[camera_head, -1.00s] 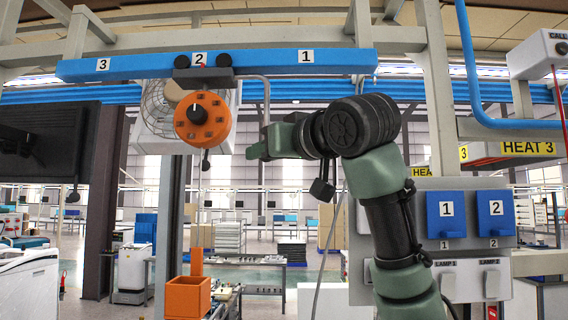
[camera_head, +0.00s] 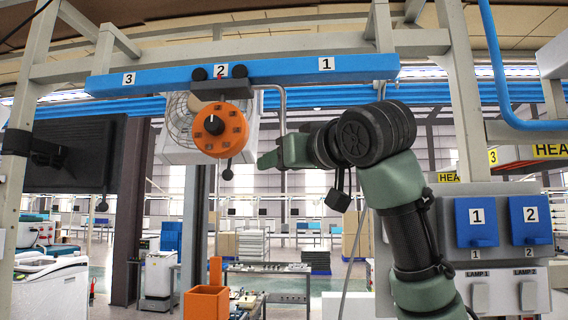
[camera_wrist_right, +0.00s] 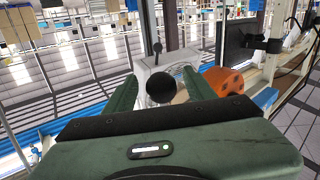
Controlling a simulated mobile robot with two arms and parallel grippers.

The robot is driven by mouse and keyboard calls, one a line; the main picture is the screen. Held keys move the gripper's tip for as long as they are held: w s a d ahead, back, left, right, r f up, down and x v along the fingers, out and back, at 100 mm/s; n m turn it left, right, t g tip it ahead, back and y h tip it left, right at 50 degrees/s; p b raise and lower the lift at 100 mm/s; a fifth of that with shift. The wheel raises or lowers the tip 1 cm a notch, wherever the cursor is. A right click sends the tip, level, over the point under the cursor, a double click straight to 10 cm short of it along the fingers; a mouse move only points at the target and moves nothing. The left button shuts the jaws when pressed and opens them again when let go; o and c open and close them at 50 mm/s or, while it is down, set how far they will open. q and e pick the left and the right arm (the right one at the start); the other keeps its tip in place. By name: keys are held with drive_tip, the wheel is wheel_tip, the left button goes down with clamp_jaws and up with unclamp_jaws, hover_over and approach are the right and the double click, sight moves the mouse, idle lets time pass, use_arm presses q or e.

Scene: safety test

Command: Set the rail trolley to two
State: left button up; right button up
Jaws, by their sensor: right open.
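The rail trolley (camera_head: 222,93) is a dark block with two black wheels on the blue rail (camera_head: 270,74). It sits at the mark 2, between 3 on the left and 1 on the right. A grey bent rod (camera_head: 282,100) runs right from it and then down. My right gripper (camera_head: 268,160) is open by the rod's lower end. In the right wrist view, a black ball (camera_wrist_right: 160,87) shows between the spread fingers of the right gripper (camera_wrist_right: 160,82); contact cannot be told. My left gripper is not in view.
An orange dial (camera_head: 221,140) hangs below the trolley, left of my gripper; it also shows in the right wrist view (camera_wrist_right: 223,80). A panel with blue plates 1 (camera_head: 477,236) and 2 stands at right. A dark monitor (camera_head: 75,160) is at left. An orange bin (camera_head: 206,303) stands below.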

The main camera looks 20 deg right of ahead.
drive_tip(key=shift+s, duration=0.35)
drive_tip(key=s+b, duration=0.3)
drive_tip(key=s, duration=0.4)
drive_tip(key=shift+d+b, duration=0.25)
drive_tip(key=shift+b, duration=0.15)
drive_tip(key=shift+w+f, duration=0.1)
